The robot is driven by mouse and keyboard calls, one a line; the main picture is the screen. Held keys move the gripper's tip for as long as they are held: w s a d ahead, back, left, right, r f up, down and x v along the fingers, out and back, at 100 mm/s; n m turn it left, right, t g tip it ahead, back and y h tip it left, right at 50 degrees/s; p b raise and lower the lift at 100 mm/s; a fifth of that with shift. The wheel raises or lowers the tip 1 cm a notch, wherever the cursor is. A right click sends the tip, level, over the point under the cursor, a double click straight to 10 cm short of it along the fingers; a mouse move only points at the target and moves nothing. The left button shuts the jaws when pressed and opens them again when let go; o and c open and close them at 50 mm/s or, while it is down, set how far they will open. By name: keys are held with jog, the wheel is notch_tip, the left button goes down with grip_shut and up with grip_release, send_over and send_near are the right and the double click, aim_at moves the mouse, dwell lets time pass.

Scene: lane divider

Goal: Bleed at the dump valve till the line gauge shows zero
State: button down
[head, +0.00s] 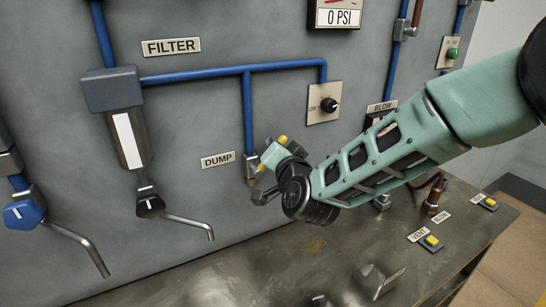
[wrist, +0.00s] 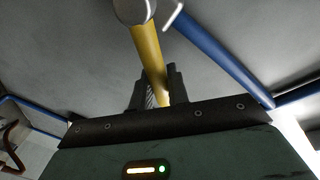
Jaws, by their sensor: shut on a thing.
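The line gauge's readout (head: 338,17) shows 0 PSI at the top of the head view; its dial above is mostly cut off. The dump valve (head: 250,168) sits at the foot of a blue pipe, right of the DUMP label (head: 217,160). My gripper (head: 272,156) is at this valve and hides much of it. In the wrist view, the valve's yellow handle (wrist: 150,55) runs down between the two dark fingers of my gripper (wrist: 157,90), which are shut on it. A grey round part is at the handle's upper end.
The filter (head: 128,135) with a black knob and spout is at left, beside a blue valve (head: 25,213). A black knob (head: 328,104) is above my gripper. The bench (head: 230,270) below has yellow VENT (head: 431,241) and AUX (head: 490,202) buttons at right.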

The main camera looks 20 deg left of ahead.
notch_tip(320, 180, down, 6)
jog(key=w+d+m+g+b, duration=0.1)
jog(key=w+m+g+b, duration=0.1)
jog(key=m+b, duration=0.6)
jog(key=b, duration=0.5)
jog(key=shift+d+r, duration=0.2)
jog(key=shift+d, duration=0.15)
jog(key=shift+s, duration=0.1)
jog(key=c, duration=1.4)
grip_release()
jog(key=shift+o, duration=0.2)
jog(key=shift+b, duration=0.3)
jog(key=b+v, duration=0.3)
jog(key=v, duration=1.4)
jog(key=shift+d, duration=0.3)
